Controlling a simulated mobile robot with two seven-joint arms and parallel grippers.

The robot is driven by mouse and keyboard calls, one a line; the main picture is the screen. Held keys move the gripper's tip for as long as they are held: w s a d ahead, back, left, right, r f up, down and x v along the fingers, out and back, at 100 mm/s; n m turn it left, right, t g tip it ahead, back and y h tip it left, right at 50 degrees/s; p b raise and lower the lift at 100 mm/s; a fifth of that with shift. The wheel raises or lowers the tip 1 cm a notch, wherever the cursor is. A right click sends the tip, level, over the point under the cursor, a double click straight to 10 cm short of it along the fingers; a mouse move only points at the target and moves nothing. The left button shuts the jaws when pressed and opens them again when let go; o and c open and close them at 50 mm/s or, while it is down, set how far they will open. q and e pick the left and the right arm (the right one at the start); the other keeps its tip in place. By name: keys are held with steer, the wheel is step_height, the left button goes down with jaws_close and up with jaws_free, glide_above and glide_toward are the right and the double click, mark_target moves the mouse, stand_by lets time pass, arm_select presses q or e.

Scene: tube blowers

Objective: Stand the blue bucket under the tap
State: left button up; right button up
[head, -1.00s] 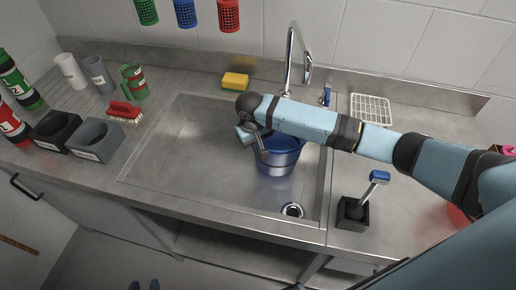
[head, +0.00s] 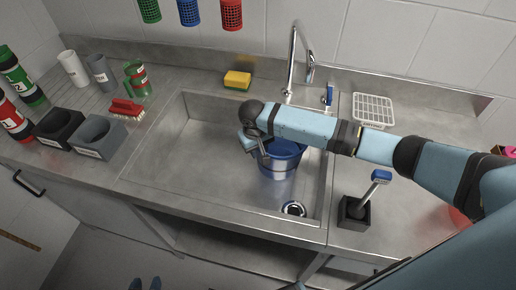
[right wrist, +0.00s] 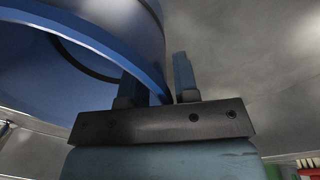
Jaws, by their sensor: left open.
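The blue bucket (head: 280,168) looks upright in the right part of the sink, in front of the tap (head: 293,62) in the head view. My arm partly covers its mouth, and I cannot tell whether its base touches the sink floor. My right gripper (head: 257,148) is at its left rim. In the right wrist view the bucket wall (right wrist: 110,30) passes between the fingers of my right gripper (right wrist: 158,85), which look shut on it.
The sink basin (head: 190,160) is clear on its left, with a drain (head: 293,208) at front right. A yellow sponge (head: 237,80) lies behind it. A brush in a black holder (head: 354,213) and a white rack (head: 373,110) stand right; cups and a red brush (head: 126,109) left.

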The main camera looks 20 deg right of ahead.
step_height(320, 180, up, 12)
steer(key=a, duration=0.1)
stand_by(0.4)
steer(key=shift+a+r+p, duration=0.1)
steer(key=shift+r+p, duration=0.05)
steer(key=shift+p, duration=0.15)
